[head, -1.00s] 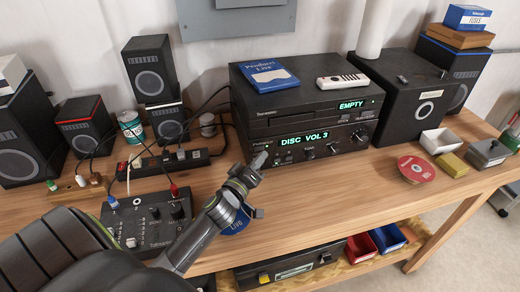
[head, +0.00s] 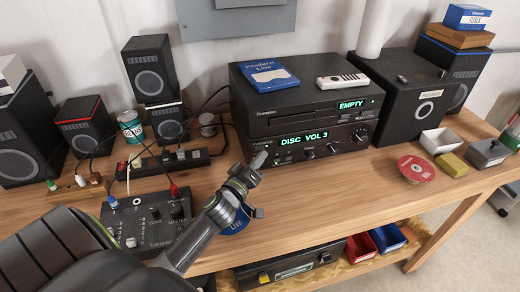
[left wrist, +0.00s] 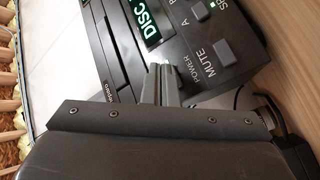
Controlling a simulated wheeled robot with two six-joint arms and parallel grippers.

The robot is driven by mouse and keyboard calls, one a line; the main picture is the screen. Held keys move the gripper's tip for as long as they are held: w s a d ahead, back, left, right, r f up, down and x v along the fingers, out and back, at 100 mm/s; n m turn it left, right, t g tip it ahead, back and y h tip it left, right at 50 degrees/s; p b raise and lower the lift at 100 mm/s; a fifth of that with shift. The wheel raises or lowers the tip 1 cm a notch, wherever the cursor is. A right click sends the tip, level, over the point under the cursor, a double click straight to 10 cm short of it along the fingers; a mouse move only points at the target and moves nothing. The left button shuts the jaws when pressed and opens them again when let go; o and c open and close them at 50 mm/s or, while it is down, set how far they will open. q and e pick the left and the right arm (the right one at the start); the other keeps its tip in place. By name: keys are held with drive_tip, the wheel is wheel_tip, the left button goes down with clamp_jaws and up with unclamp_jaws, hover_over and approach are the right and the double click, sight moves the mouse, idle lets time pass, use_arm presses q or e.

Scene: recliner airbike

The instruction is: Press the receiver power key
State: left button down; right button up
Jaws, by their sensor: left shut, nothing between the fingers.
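The receiver (head: 348,139) is the lower black unit of the stack on the bench. Its green display (head: 304,139) reads DISC VOL 3. My left gripper (head: 259,158) is shut and empty at the left end of the receiver's front. In the left wrist view the shut fingertips (left wrist: 167,84) are right by the POWER label (left wrist: 193,66) on the receiver's front panel (left wrist: 172,42). The power key is not clearly visible there and seems hidden by the fingertips. I cannot tell whether they touch it. The MUTE button (left wrist: 225,52) shows beside them. My right gripper is not in view.
A disc player (head: 300,102) sits on the receiver, with a blue booklet (head: 268,71) and a white remote (head: 343,81) on top. A small mixer (head: 150,214) with cables stands front left. Bench (head: 330,187) is clear in front of the receiver.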

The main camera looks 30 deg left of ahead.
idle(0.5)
use_arm(q)
drive_tip(key=shift+w+a+b, duration=0.3)
drive_tip(key=shift+a+b, duration=0.05)
drive_tip(key=shift+a, duration=0.05)
idle(0.4)
